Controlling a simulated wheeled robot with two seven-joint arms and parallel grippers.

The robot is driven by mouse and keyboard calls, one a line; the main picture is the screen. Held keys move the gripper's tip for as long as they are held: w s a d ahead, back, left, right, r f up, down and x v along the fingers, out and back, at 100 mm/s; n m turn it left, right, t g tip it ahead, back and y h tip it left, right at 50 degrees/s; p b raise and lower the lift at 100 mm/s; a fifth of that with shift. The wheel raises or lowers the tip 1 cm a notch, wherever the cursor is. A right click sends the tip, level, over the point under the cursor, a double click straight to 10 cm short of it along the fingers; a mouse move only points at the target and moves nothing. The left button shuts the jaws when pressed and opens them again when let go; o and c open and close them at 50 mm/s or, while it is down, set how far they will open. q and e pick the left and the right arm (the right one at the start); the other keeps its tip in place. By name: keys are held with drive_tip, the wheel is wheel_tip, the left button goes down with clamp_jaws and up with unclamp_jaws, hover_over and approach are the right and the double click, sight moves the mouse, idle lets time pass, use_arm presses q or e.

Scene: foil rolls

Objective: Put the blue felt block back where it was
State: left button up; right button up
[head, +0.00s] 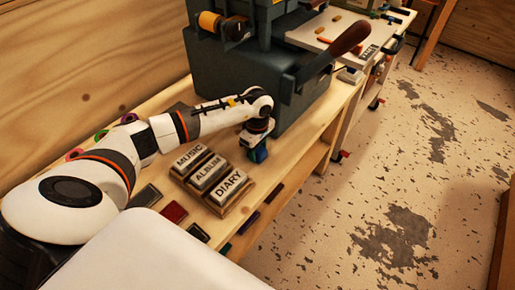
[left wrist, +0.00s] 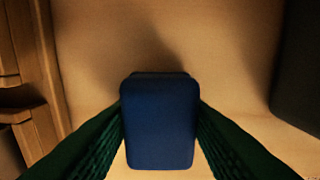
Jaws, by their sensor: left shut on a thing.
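The blue felt block (left wrist: 158,122) is held between the two dark green fingers of my left gripper (left wrist: 158,135) in the left wrist view. In the head view the left gripper (head: 256,150) points down over the wooden bench, beside the dark machine, with a bit of the blue block (head: 258,155) showing at its fingertips. The bench top shows behind the block in the wrist view. I cannot tell whether the block touches the bench. My right gripper is not in view.
A wooden holder with blocks marked MUSIC (head: 188,157), ALBUM (head: 208,173) and DIARY (head: 229,184) stands left of the gripper. A dark press (head: 245,75) with a wooden-handled lever (head: 348,38) stands behind. Dark and red flat pieces (head: 173,212) lie near the holder.

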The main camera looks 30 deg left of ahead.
use_arm(q)
drive_tip(key=shift+f+b, duration=0.2)
drive_tip(key=shift+b, duration=0.1)
drive_tip(key=o, duration=0.9)
drive_tip(key=shift+o, duration=0.2)
drive_tip(key=shift+r, duration=0.1)
drive_tip(key=shift+r+p, duration=0.25)
drive_tip(key=shift+p, duration=0.15)
drive_tip(key=shift+w+r, duration=0.1)
drive_tip(key=shift+r, duration=0.25)
wheel_tip(320, 180, up, 11)
drive_tip(key=b, duration=0.1)
